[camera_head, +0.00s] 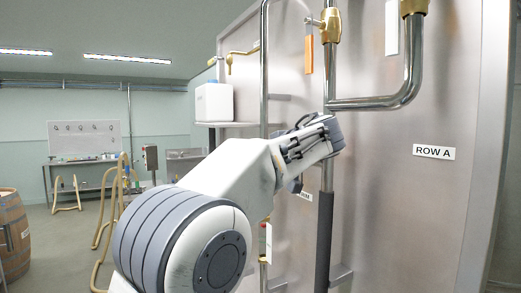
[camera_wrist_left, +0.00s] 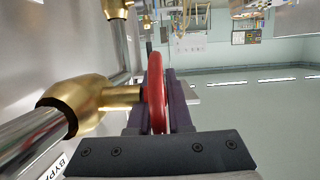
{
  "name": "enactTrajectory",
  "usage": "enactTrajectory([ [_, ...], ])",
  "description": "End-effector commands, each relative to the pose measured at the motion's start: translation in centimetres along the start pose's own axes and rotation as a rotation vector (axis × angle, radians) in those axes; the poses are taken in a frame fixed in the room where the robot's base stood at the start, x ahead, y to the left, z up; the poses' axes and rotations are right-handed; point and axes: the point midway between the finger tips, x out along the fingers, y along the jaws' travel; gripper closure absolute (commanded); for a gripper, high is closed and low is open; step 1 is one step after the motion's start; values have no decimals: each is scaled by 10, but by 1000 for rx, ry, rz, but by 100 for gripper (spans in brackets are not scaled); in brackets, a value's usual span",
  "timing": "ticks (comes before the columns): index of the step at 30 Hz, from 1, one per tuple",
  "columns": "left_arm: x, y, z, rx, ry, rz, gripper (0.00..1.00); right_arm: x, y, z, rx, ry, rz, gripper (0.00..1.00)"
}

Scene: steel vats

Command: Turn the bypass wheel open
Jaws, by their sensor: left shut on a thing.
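The red bypass wheel (camera_wrist_left: 157,95) shows edge-on in the left wrist view. It sits on the stem of a brass valve (camera_wrist_left: 85,106), which is fitted to a steel pipe (camera_wrist_left: 25,145). A partly cut-off label (camera_wrist_left: 50,160) below the pipe reads "BYPA". My left gripper (camera_wrist_left: 160,78) is shut on the wheel rim, with a dark finger on each side. In the head view my left arm crosses the middle, and the wheel and fingers are hidden behind it. My right gripper is in neither view.
A steel vat wall (camera_head: 420,210) marked "ROW A" (camera_head: 434,152) fills the right, with vertical pipes close by. A white box (camera_head: 213,103) stands on a shelf. A wooden barrel (camera_head: 12,235) and hoses (camera_head: 105,215) are at the left, with open floor between.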

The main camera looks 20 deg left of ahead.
Motion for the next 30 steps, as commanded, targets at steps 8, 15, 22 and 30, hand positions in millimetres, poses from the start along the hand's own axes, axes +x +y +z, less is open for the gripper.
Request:
enactTrajectory([
  [8,0,0,-1,-1,-192,1,100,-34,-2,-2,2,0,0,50],
  [15,0,0,5,0,-294,2,100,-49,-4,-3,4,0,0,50],
  [22,1,0,8,-1,-330,2,100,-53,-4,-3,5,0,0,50],
  [30,1,0,8,-2,-331,2,100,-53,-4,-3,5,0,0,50],
])
